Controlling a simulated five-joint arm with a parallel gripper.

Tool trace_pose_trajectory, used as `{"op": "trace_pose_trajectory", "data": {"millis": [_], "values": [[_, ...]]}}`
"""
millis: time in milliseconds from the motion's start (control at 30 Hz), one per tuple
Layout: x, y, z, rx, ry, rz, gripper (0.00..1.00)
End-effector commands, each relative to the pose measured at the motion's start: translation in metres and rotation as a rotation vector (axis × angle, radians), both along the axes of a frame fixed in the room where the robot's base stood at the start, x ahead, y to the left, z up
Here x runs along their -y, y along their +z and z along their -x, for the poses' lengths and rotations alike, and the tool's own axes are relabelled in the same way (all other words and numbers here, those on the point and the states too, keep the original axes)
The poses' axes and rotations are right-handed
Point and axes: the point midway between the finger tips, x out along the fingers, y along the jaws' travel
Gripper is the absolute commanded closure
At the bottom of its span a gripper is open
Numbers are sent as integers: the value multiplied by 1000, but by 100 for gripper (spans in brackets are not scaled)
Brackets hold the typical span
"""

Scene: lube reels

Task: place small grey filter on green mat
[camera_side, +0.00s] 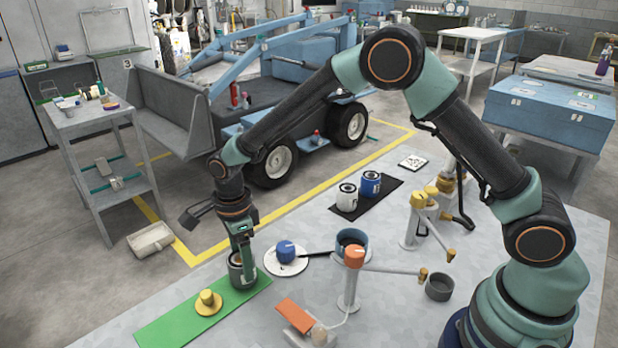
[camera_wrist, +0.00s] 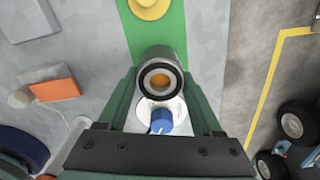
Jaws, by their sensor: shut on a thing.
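The small grey filter (camera_side: 236,274) is a short grey cylinder, upright, at the right end of the green mat (camera_side: 180,318). My gripper (camera_side: 241,255) reaches down from above and is shut on it. In the wrist view, the filter (camera_wrist: 161,62) sits between the jaws, with its dark ring and orange centre facing the camera. The green mat (camera_wrist: 168,40) shows just beyond it. Whether the filter's base touches the mat or is slightly above it, I cannot tell.
A yellow knobbed piece (camera_side: 208,302) stands on the mat, left of the filter. The mat's left end is clear.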

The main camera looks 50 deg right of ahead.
Motion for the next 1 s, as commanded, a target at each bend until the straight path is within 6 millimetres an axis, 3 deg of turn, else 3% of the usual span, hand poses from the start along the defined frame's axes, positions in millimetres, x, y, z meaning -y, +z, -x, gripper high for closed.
{"op": "trace_pose_trajectory", "data": {"millis": [400,433,500,833,1000], "values": [[0,-5,0,1,0,-1,100],[0,-5,0,0,0,0,29],[0,-5,0,1,0,0,3],[0,-4,0,1,0,-1,3],[0,11,-1,3,0,-1,3]]}}
